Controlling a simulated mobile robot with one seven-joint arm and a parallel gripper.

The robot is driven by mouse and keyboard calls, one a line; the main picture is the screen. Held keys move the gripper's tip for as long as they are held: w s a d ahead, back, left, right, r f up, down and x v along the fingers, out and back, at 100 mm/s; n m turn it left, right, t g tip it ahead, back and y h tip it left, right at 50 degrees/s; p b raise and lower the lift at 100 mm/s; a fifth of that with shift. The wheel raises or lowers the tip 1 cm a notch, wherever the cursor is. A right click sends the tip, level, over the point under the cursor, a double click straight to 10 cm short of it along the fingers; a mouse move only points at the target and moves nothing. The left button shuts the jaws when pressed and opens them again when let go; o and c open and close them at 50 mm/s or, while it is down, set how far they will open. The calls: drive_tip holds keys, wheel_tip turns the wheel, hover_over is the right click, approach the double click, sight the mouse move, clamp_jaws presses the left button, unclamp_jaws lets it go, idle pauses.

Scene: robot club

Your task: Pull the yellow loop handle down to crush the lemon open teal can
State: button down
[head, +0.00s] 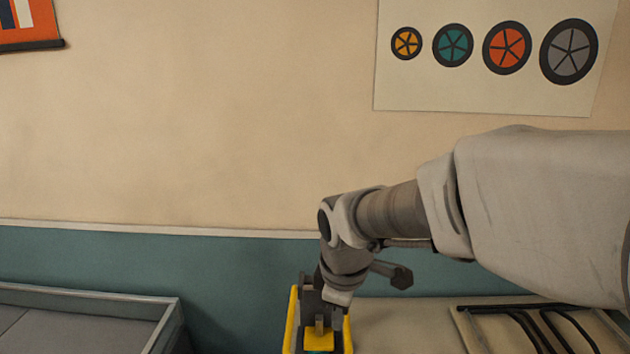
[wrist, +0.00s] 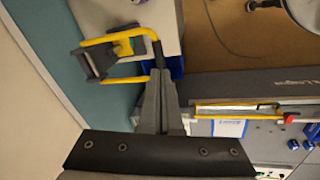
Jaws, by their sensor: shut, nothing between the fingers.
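The yellow loop handle (wrist: 107,38) shows in the wrist view, with two yellow side bars and a dark crossbar at their end. Its bars also show in the head view (head: 292,322), at the bottom edge. The crusher's dark grey body (wrist: 97,62) is at the far end of the bars.
A grey tray (head: 168,325) stands at the lower left in the head view. A rack with dark curved bars (head: 520,325) lies at the lower right. A teal and cream wall (head: 200,130) stands behind. A long grey case with a yellow-framed part (wrist: 235,108) shows in the wrist view.

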drive_tip(key=s+d+r+m+t, duration=0.1)
drive_tip(key=s+d+r+m, duration=0.2)
drive_tip(key=s+d+m, duration=0.2)
drive_tip(key=s+d+r+m+t+b, duration=0.1)
drive_tip(key=s+d+r+m, duration=0.2)
drive_tip(key=s+m, duration=0.6)
drive_tip(key=shift+s+d+t, duration=0.35)
drive_tip(key=shift+d+t, duration=0.05)
drive_tip(key=shift+d, duration=0.6)
